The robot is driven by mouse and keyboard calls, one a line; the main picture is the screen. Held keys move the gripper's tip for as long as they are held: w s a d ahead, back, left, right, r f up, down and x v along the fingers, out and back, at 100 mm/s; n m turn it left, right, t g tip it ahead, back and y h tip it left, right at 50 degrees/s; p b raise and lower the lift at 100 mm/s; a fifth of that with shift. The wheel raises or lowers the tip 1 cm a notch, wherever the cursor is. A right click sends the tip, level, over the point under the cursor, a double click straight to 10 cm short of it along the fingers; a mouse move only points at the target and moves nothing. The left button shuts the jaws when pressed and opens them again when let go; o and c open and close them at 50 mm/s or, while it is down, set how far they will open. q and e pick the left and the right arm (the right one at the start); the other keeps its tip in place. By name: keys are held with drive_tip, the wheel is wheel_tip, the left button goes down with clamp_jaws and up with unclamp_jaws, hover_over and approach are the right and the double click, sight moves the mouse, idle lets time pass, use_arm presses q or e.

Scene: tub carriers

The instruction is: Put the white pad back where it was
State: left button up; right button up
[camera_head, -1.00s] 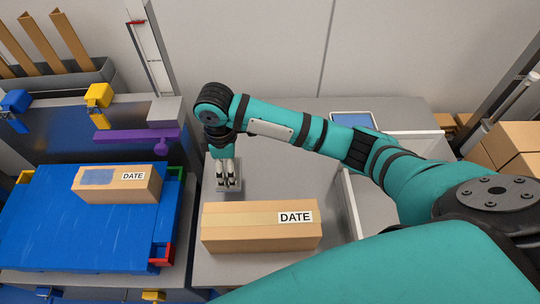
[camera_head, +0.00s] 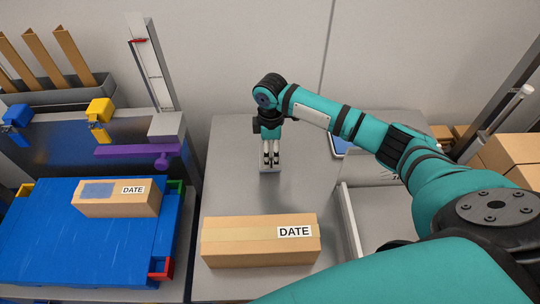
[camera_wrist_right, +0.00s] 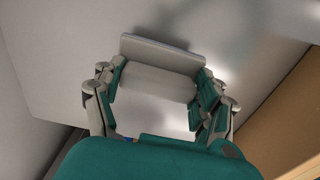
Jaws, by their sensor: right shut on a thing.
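The white pad (camera_head: 269,168) is in my right gripper (camera_head: 270,155), above the grey worktop behind the long cardboard box. In the right wrist view the pad (camera_wrist_right: 150,80) is a pale block with a wider flat plate at its far side. The fingers of my right gripper (camera_wrist_right: 160,95) close on its two ends. I cannot tell whether the pad touches the worktop. My left gripper is not in view.
A cardboard box marked DATE (camera_head: 260,242) lies on the grey worktop (camera_head: 225,180) in front of the gripper. Another box (camera_head: 118,198) lies on the blue platform (camera_head: 50,240) at left. A purple bar (camera_head: 130,151) stands behind it. A pale tray (camera_head: 347,215) is at right.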

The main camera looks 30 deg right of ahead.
drive_tip(key=shift+s+a+f, duration=0.1)
drive_tip(key=shift+a+f, duration=0.1)
drive_tip(key=shift+f, duration=1.2)
drive_tip(key=o, duration=1)
drive_tip(key=shift+f, duration=0.15)
drive_tip(key=shift+o, duration=0.2)
wheel_tip(320, 180, up, 12)
drive_tip(key=shift+r, duration=0.15)
drive_tip(key=shift+r, duration=0.1)
